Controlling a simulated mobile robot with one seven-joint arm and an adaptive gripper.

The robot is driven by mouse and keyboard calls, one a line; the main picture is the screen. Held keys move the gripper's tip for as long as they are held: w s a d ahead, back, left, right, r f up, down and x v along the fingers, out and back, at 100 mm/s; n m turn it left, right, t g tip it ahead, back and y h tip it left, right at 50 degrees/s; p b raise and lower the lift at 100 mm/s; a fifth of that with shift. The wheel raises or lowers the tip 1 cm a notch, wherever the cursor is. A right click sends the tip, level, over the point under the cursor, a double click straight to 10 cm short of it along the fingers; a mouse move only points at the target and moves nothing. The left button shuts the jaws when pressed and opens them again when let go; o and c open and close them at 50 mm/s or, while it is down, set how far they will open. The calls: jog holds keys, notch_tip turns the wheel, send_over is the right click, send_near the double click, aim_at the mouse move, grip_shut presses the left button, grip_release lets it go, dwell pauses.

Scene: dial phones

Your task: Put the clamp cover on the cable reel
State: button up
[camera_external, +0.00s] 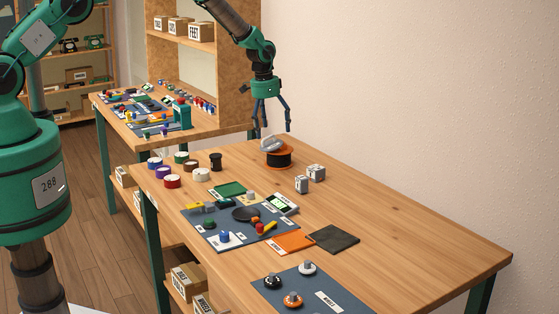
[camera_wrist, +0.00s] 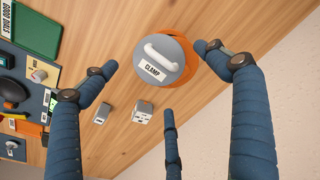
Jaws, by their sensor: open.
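The clamp cover (camera_wrist: 165,62) is a grey disc with a white handle and a "CLAMP" label. In the wrist view it lies over an orange-rimmed reel, the cable reel (camera_wrist: 207,75), slightly off to its left. In the external view the grey cover (camera_external: 272,143) sits on top of the black and orange cable reel (camera_external: 279,159) near the table's back edge. My gripper (camera_external: 271,125) is open and empty just above the cover, fingers pointing down. The wrist view shows the blue fingers (camera_wrist: 155,60) spread apart around the cover. I cannot tell whether the cover is fully seated.
Several coloured tape rolls (camera_external: 172,181) and a black cup (camera_external: 215,162) stand to the left. A blue mat with parts (camera_external: 205,239) lies further forward. The table's right side (camera_external: 420,230) is clear; a wall is behind.

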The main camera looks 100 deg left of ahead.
aim_at(268, 146)
notch_tip(268, 146, up, 8)
jog(key=shift+s+d+r, duration=0.2)
jog(key=shift+s+d, duration=0.1)
jog(key=shift+s, duration=0.1)
jog(key=shift+r, duration=0.1)
dwell(0.9)
